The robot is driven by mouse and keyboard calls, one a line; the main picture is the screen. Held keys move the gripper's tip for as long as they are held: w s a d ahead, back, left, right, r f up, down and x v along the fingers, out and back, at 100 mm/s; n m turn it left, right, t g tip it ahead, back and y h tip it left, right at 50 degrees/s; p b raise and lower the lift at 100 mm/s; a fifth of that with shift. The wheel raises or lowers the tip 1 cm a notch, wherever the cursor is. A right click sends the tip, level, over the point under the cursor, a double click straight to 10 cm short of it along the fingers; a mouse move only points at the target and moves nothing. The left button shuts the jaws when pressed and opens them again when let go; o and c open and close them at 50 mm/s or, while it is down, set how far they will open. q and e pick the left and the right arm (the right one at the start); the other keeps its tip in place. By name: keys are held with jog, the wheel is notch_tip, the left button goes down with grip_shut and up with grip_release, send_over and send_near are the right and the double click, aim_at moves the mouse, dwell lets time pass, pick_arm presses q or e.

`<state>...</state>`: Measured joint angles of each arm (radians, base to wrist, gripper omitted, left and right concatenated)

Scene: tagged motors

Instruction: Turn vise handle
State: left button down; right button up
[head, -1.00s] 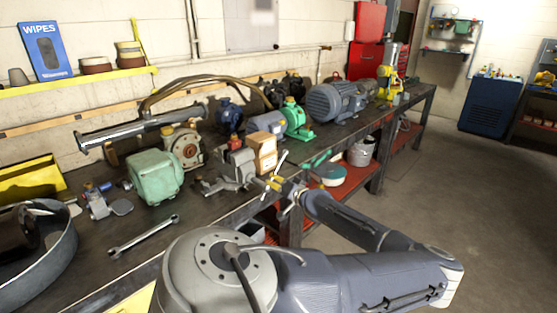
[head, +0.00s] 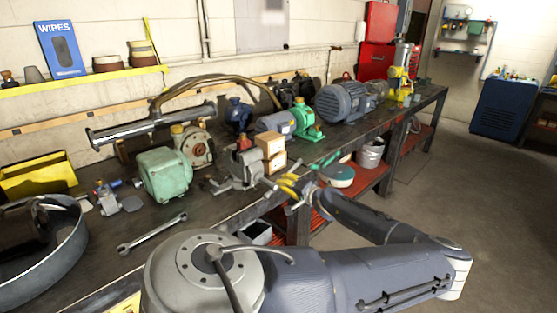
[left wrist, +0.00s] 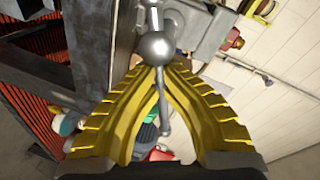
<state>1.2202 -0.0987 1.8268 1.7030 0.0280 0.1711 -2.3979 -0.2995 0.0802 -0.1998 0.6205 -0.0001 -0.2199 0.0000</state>
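The grey vise (head: 240,170) stands at the front edge of the workbench, right of a green gear housing. Its metal handle (head: 298,207) juts out past the bench edge. My left gripper (head: 288,185), with yellow fingers, is at the handle. In the left wrist view, the yellow fingertips (left wrist: 157,72) come together closely around the thin handle bar (left wrist: 164,105), just below the round metal ball (left wrist: 156,47). The fingers hide part of the bar, and contact on both sides is hard to see. My right gripper is not in view.
The green housing (head: 164,174), a wooden block (head: 270,145) and several motors crowd the workbench. A wrench (head: 152,232) lies at the front left. A red lower shelf (head: 365,180) is under the bench. The floor to the right (head: 460,200) is clear.

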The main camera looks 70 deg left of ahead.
pick_arm(q)
jog(key=shift+s+d+f, duration=0.1)
jog(key=shift+s+f, duration=0.15)
jog(key=shift+f, duration=0.05)
jog(key=c, duration=1.4)
grip_release()
jog(key=shift+r, duration=0.1)
jog(key=shift+c, duration=0.2)
jog(key=shift+w, duration=0.1)
jog(key=v, duration=1.1)
jog(key=shift+d, duration=0.4)
jog(key=shift+w+r, duration=0.15)
jog(key=shift+w, duration=0.05)
